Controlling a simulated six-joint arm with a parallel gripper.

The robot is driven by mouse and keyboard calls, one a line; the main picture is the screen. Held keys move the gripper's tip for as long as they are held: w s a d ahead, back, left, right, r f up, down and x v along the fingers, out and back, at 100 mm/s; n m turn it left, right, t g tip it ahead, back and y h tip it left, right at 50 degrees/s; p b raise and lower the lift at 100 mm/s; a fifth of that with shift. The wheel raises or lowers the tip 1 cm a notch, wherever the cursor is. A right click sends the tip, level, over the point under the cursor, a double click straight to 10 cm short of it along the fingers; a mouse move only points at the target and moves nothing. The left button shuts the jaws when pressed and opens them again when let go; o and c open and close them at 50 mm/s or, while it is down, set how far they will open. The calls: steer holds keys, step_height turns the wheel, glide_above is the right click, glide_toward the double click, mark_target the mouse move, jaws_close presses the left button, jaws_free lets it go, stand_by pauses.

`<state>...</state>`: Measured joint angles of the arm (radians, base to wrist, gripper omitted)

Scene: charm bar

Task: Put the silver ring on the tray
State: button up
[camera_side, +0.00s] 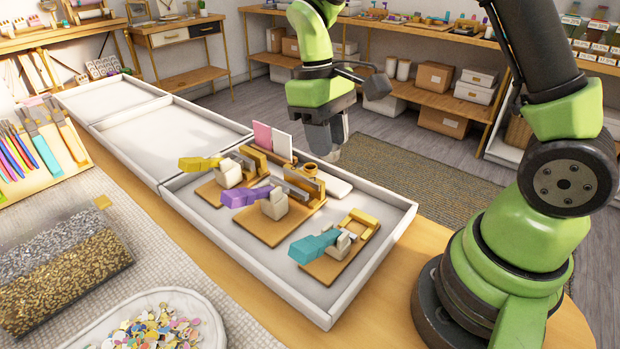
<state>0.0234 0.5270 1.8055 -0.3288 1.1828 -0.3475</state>
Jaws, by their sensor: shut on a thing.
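My gripper (328,138) points down over the back edge of the near white tray (262,277), just right of a pink card and a white card. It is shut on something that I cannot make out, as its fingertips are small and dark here. I cannot pick out the silver ring anywhere, so I cannot tell whether it is in my gripper. Two more white trays, the middle one (165,137) and the far one (105,97), lie empty in a row to the left. I cannot tell which tray the task names.
A bin of silver and gold bits (62,268) and a bowl of coloured charms (158,330) stand front left.

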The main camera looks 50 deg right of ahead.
steer(key=w+d+f, duration=0.1)
steer(key=d+f, duration=0.1)
steer(key=d, duration=0.1)
steer(key=w+d+f, duration=0.2)
steer(key=d, duration=0.1)
steer(key=w+d+f, duration=0.2)
steer(key=d, duration=0.2)
steer(key=shift+w+f, duration=0.1)
steer(key=shift+f, duration=0.1)
steer(key=shift+f, duration=0.1)
glide_above(336, 184)
steer(key=shift+w+a+f, duration=0.1)
steer(key=shift+w+f, duration=0.1)
steer(key=shift+f, duration=1)
steer(key=shift+w+f, duration=0.15)
steer(key=shift+f, duration=1.05)
steer(key=shift+f, duration=1.45)
stand_by(0.6)
steer(key=o, duration=0.9)
